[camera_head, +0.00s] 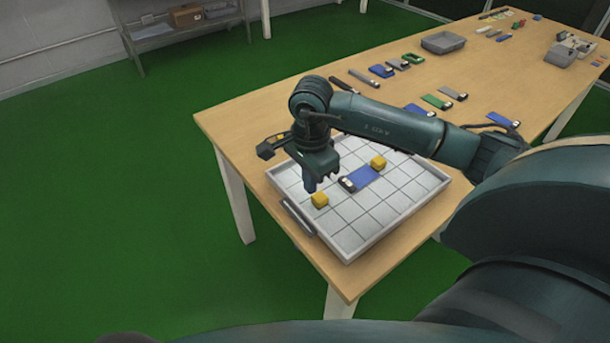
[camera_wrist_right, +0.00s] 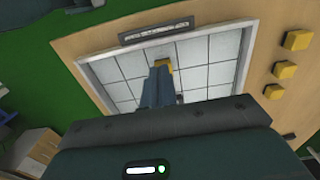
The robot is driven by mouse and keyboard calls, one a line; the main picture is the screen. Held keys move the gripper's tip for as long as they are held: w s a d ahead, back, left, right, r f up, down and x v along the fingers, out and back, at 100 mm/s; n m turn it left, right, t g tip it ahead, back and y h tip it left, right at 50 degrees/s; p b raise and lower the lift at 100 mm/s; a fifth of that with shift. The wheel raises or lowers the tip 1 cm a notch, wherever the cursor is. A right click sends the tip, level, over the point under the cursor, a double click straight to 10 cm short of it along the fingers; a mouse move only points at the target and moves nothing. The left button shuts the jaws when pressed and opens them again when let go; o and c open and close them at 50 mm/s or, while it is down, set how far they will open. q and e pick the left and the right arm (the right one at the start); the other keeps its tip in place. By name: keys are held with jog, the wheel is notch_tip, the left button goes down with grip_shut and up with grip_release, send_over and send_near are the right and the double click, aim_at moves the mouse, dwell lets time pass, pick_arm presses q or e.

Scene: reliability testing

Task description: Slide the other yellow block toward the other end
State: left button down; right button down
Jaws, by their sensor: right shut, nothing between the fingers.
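A white tray of square tiles (camera_head: 347,249) lies on the wooden table; it also shows in the wrist view (camera_wrist_right: 243,62). One yellow block (camera_head: 320,200) stands in the tray near its handled end. The other yellow block (camera_head: 378,163) stands farther right, beside the far end of a blue flat piece (camera_head: 366,179). My right gripper (camera_head: 310,189) is shut and empty, pointing down just left of the nearer block. In the wrist view a yellow block (camera_wrist_right: 163,64) shows just beyond the fingertips (camera_wrist_right: 155,75); I cannot tell whether they touch. My left gripper is not in view.
In the wrist view, several yellow blocks (camera_wrist_right: 284,70) sit on the table outside the tray. Blue and green flat pieces (camera_head: 437,101) and a grey bin (camera_head: 443,42) lie farther back. My right arm crosses above the tray's far side.

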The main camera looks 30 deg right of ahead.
send_over(309, 210)
notch_tip(309, 210, down, 4)
jog(key=shift+s+f, duration=0.1)
jog(key=shift+f, duration=0.15)
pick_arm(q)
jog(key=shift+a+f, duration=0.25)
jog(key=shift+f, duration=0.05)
pick_arm(e)
jog(key=shift+f, duration=0.75)
jog(key=d+b, duration=0.1)
jog(key=d, duration=0.1)
jog(key=d+b, duration=0.1)
jog(key=d, duration=0.2)
jog(key=shift+w+d+f+b, duration=0.1)
jog(key=shift+w+d+b, duration=0.2)
jog(key=shift+d+b, duration=0.1)
jog(key=shift+d, duration=0.2)
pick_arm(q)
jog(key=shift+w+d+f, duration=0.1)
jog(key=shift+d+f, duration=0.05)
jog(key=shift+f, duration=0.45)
pick_arm(e)
jog(key=shift+r, duration=0.2)
